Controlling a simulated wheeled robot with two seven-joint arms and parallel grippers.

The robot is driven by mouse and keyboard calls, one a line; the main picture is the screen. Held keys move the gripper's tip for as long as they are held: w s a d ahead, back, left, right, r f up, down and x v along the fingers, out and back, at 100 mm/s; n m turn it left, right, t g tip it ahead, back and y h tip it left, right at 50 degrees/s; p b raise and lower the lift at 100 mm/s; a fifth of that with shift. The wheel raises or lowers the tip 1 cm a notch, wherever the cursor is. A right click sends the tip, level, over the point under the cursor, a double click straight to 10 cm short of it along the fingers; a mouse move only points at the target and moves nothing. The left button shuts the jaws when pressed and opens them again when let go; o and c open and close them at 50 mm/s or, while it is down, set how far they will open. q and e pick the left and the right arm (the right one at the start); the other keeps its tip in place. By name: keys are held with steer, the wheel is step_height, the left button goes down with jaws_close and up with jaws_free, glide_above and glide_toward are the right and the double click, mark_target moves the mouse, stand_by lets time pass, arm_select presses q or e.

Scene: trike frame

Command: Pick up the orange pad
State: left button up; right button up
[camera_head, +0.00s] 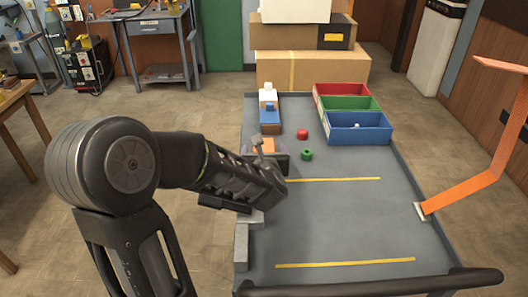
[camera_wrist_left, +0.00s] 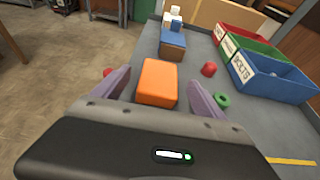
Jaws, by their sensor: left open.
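The orange pad (camera_wrist_left: 158,83) is a rounded block. In the wrist view it lies between the two spread fingers of my left gripper (camera_wrist_left: 159,78), with a gap visible on each side. In the head view the orange pad (camera_head: 264,145) shows small at the left side of the grey deck, partly hidden by my left gripper (camera_head: 266,154). The gripper is open and holds nothing. How far the fingertips are above the pad's base cannot be told. My right gripper is not in view.
Red, green and blue bins (camera_head: 358,127) stand at the back right of the deck (camera_head: 335,222). A red piece (camera_head: 302,134) and a green nut (camera_head: 307,154) lie right of the pad. A blue-topped box (camera_head: 270,126) stands behind it. An orange bent bar (camera_head: 466,195) rises at right.

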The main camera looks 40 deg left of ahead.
mark_target(264, 147)
arm_select(q)
steer(key=x, duration=0.4)
steer(key=shift+f, duration=0.15)
stand_by(0.4)
steer(key=c, duration=1.3)
step_height(264, 147, up, 10)
steer(key=shift+f+p, duration=0.2)
steer(key=shift+p, duration=0.8)
steer(key=shift+r, duration=0.25)
